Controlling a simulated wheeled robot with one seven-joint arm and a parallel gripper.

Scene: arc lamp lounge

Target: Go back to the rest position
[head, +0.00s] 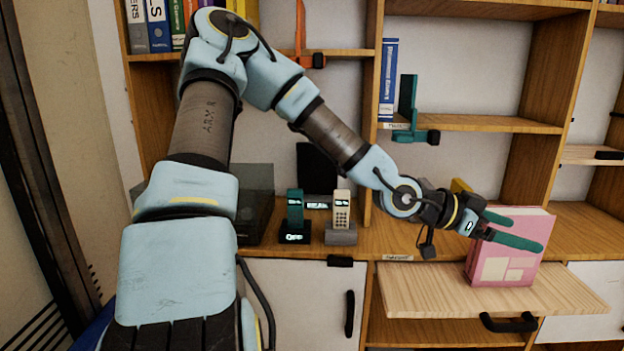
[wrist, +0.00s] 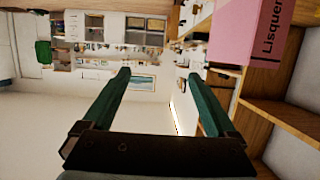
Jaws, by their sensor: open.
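My gripper (head: 516,230) is at the right end of my outstretched arm in the head view, in front of the shelf unit. Its two green fingers are apart with nothing between them, as the wrist view (wrist: 165,88) also shows. A pink book (head: 505,268) stands upright on a pulled-out wooden board (head: 420,291), just behind the fingers in the head view. In the wrist view the pink book (wrist: 240,32) is at the upper right, outside the fingers. Whether a finger touches the book cannot be told.
A cordless phone (head: 341,212) and a dark device (head: 295,218) stand on the counter. A blue book (head: 388,82) and a teal bookend (head: 410,110) are on the middle shelf. The shelf uprights and the protruding board are close to my arm. Open floor lies left in the wrist view.

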